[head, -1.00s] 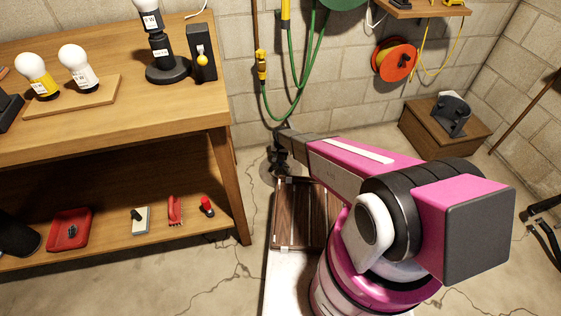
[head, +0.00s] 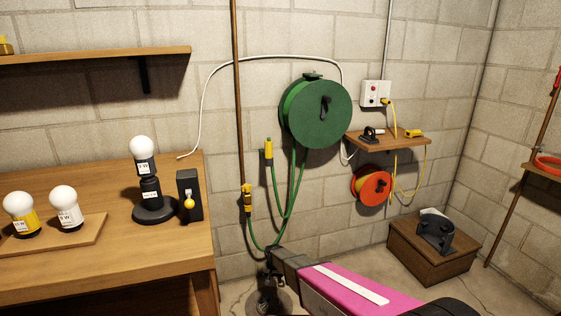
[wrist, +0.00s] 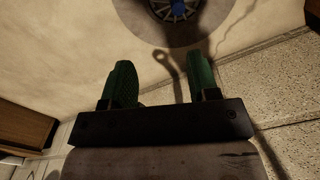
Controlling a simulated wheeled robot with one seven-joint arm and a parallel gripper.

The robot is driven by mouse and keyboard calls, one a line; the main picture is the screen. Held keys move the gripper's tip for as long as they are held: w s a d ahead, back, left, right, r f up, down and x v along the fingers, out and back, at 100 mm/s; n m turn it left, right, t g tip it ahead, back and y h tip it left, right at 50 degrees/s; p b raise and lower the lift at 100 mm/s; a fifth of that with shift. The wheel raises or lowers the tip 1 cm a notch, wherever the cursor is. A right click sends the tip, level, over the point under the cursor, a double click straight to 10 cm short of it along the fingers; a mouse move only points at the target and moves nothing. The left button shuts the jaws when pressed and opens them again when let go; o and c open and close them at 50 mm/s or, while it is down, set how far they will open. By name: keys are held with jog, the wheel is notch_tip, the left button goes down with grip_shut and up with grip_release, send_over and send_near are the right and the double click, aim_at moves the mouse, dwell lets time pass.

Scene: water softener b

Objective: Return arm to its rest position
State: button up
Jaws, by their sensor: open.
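My pink and black arm (head: 345,291) reaches into the lower middle of the head view, toward the wall. In the head view its far end lies near the floor by the wall, small and dark. In the wrist view my gripper (wrist: 157,84) has two green fingers set well apart. Nothing shows between them but floor and a dark shape behind that looks like a shadow. A dark round drain-like thing (wrist: 174,8) with a blue-grey spoked middle lies beyond the fingertips at the top.
A wooden workbench (head: 110,270) with bulbs stands at left. A small wall shelf (head: 390,142), an orange cord reel (head: 372,187) and a wooden box (head: 432,262) are at right.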

jog(key=s+d+r, duration=0.6)
jog(key=d+r, duration=0.1)
jog(key=r, duration=0.4)
jog(key=s+d+r, duration=0.7)
jog(key=d+r, duration=0.1)
jog(key=r, duration=0.3)
jog(key=s+d+r, duration=0.7)
jog(key=d+r, duration=0.1)
jog(key=r, duration=0.4)
jog(key=shift+s+d+n, duration=0.15)
jog(key=shift+s+n, duration=0.1)
jog(key=shift+n, duration=0.05)
jog(key=shift+r, duration=0.1)
